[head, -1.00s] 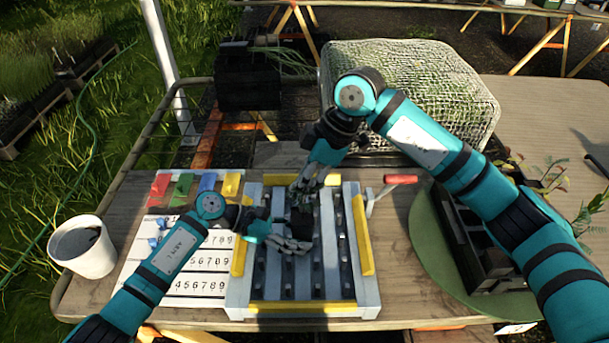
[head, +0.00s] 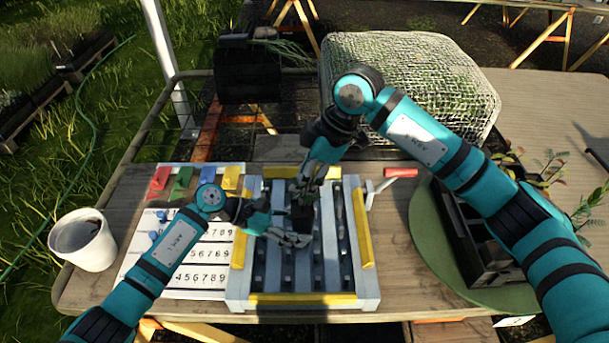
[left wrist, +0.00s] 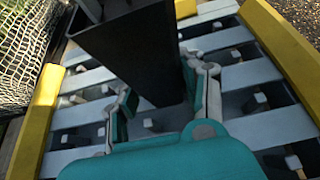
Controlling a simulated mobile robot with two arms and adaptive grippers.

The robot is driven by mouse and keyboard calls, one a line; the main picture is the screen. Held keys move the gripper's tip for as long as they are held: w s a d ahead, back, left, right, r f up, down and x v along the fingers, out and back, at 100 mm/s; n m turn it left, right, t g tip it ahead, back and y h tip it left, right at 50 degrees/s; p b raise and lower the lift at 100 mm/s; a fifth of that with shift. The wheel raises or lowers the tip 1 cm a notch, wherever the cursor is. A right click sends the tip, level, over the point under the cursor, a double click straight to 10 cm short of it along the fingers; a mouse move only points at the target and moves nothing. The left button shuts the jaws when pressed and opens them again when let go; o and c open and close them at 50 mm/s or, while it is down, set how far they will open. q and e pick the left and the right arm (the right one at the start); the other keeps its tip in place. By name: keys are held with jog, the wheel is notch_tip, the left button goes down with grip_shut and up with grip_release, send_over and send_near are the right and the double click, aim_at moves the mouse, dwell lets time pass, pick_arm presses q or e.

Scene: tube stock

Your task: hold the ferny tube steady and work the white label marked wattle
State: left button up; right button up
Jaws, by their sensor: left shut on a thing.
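A dark square tube (head: 302,217) stands roughly upright over the grey slatted rack with yellow edge strips (head: 362,230). My left gripper (head: 297,238) is shut around the tube from the left, low on its walls. In the left wrist view the tube (left wrist: 130,50) stands between the two fingers of my left gripper (left wrist: 165,110). My right gripper (head: 304,188) points down at the tube's top from above. It covers most of the plant there, and I cannot tell whether its fingers are open or shut. I cannot make out the white label or any writing on it.
A white board (head: 185,278) with rows of numbers and coloured tabs lies left of the rack. A white cup (head: 83,240) stands at the table's left end. A red-handled tool (head: 400,173) and a green round mat (head: 430,240) bearing a black crate (head: 475,250) are at the right.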

jog(key=shift+o, duration=1)
jog(key=v, duration=1.2)
pick_arm(q)
jog(key=o, duration=0.9)
jog(key=shift+o, duration=0.2)
